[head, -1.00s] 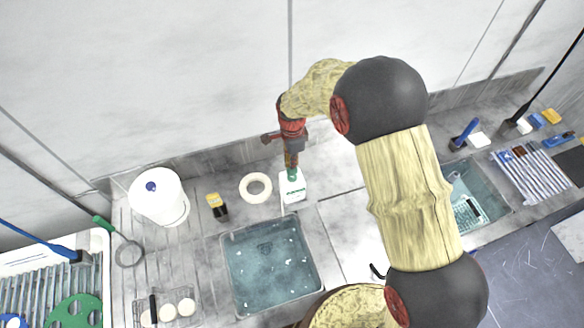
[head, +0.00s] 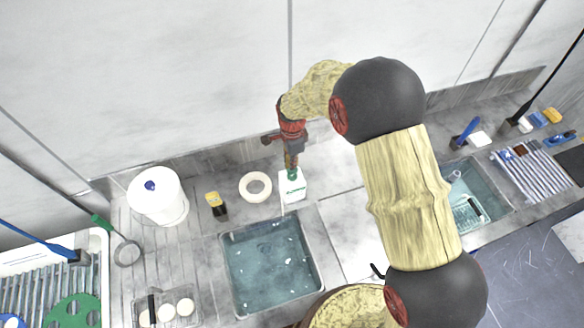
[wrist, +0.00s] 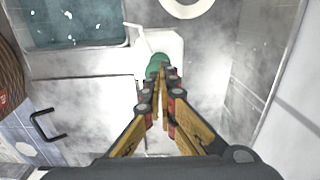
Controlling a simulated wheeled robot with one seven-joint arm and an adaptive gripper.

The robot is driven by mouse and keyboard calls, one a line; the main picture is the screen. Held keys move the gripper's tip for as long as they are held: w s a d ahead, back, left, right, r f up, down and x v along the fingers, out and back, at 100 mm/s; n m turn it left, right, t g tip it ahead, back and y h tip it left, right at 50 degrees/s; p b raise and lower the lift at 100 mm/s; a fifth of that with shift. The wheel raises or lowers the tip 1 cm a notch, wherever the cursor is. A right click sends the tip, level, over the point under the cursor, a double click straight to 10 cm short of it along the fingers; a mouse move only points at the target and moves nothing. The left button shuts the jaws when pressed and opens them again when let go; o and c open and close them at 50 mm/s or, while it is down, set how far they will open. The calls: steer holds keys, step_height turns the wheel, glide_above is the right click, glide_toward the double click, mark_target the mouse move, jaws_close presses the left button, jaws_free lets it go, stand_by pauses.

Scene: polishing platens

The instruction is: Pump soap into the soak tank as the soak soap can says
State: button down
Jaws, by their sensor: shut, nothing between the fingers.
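A white soap can (head: 292,188) with green lettering stands upright on the counter behind the soak tank (head: 228,268), a sunken basin of bluish water. In the wrist view the can (wrist: 171,42) shows from above, with its green pump head (wrist: 157,62) at the fingertips and its spout toward the tank (wrist: 80,42). My gripper (head: 291,168) points down over the pump head, shut, with nothing between its fingers. In the wrist view the fingertips (wrist: 163,76) are at the green head; whether they touch it I cannot tell. The can's instructions are too small to read.
A white roll (head: 256,187), a yellow-and-black bottle (head: 216,206) and a white bucket (head: 157,194) stand left of the can. A second basin (head: 481,192) lies to the right. A black handle (wrist: 47,125) sits on a white panel right of the tank.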

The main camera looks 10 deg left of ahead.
steer(key=shift+f+b, duration=0.35)
steer(key=shift+f, duration=0.65)
steer(key=shift+f+b, duration=0.1)
steer(key=shift+b, duration=0.2)
steer(key=shift+r+p, duration=0.85)
steer(key=shift+r, duration=0.95)
steer(key=shift+f, duration=0.2)
steer(key=shift+f+b, duration=0.35)
